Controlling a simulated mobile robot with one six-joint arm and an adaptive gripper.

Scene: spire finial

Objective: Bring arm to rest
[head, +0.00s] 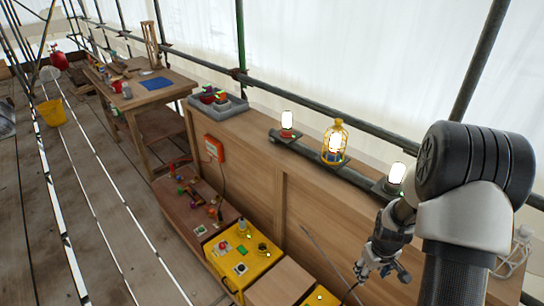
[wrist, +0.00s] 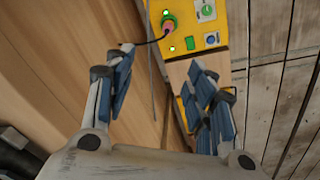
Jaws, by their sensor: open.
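My gripper (head: 376,268) hangs at the lower right of the head view, below the dark grey and white links of my arm. In the wrist view my gripper (wrist: 162,72) shows two blue-padded fingers spread wide apart, with nothing between them. Its fingers are in front of a wooden panel and a yellow control box (wrist: 236,18) with lit green lamps and a plugged cable. I cannot tell the exact gap between my gripper and the bench.
A wooden bench wall (head: 265,165) carries several lit lamps, one in a yellow cage (head: 335,143), and a grey tray (head: 217,106). A worktable (head: 172,88) stands further back. Scaffold poles run behind. The plank floor at left is mostly clear, with a yellow bucket (head: 51,112).

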